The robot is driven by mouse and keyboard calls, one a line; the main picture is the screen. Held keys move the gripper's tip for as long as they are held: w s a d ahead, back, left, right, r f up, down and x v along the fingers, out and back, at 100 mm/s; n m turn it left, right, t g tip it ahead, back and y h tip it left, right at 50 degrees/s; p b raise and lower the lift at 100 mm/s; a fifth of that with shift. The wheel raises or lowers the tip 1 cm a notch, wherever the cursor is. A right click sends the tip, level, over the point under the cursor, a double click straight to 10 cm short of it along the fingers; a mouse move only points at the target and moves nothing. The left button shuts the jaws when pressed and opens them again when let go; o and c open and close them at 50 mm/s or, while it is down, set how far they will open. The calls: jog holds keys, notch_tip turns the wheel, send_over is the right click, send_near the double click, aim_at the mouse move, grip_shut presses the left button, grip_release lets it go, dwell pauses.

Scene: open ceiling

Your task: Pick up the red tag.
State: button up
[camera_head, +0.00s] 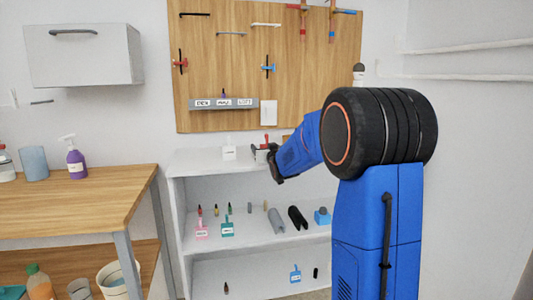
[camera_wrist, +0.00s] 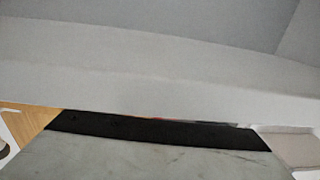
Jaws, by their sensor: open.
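A small pinkish-red tag (camera_head: 201,233) stands at the left of the middle shelf in the head view, beside a teal tag (camera_head: 227,229). A small red item (camera_head: 266,142) shows on the shelf unit's top, close to my gripper; its shape is partly hidden and I cannot tell whether it is a tag. My gripper (camera_head: 270,163) is open, at the front of the shelf top. I see nothing held in it. In the wrist view a thin red streak shows along a dark bar (camera_wrist: 150,130); I cannot identify it.
The white shelf unit (camera_head: 180,207) holds several small items, with a white tag (camera_head: 229,153) on top and a blue tag (camera_head: 295,274) low down. A wooden pegboard (camera_head: 220,65) hangs behind. A wooden table (camera_head: 75,200) stands left.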

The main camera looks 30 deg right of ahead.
jog(key=shift+w, duration=0.3)
jog(key=shift+c, duration=0.3)
jog(key=c, duration=1.1)
jog(key=shift+o, duration=0.2)
